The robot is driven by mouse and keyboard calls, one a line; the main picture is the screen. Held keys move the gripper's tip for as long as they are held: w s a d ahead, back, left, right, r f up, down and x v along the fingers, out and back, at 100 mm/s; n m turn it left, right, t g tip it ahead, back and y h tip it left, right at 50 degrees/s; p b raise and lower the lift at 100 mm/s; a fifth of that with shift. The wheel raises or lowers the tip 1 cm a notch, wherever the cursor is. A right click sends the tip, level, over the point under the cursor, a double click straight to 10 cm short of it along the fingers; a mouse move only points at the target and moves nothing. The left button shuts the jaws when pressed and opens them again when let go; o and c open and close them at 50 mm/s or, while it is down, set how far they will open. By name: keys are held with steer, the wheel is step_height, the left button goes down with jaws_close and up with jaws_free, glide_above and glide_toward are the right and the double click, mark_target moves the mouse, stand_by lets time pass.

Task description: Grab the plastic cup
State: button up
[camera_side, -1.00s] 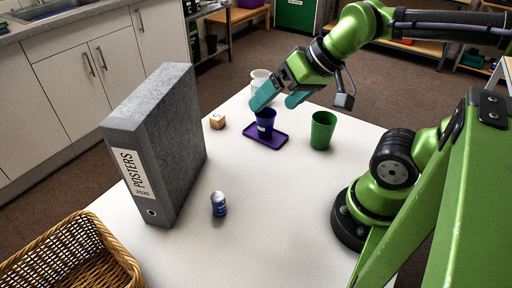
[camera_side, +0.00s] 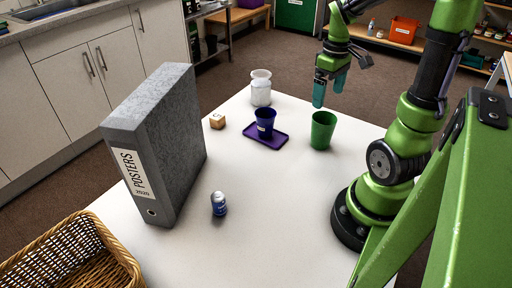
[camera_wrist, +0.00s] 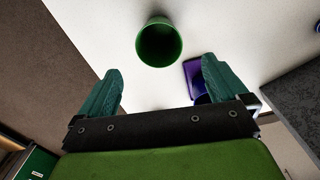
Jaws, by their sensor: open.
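A green cup (camera_side: 323,130) stands upright on the white table, right of the purple tray. My gripper (camera_side: 330,92) is open and empty, above and behind the green cup in the side view. In the wrist view, my gripper (camera_wrist: 160,88) has its two teal fingers apart, with the green cup (camera_wrist: 159,42) ahead between them. The tray (camera_wrist: 193,72) lies partly behind the right finger.
A white jar (camera_side: 261,88) stands behind the tray. A tall grey binder (camera_side: 170,135) stands at left, with a wicker basket (camera_side: 75,258) front left. The table's front middle is clear.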

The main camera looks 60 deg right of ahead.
mark_target(322, 130)
step_height(322, 130, down, 13)
steer(key=shift+s+f, duration=0.1)
steer(key=shift+f, duration=0.1)
stand_by(0.3)
steer(key=c, duration=1)
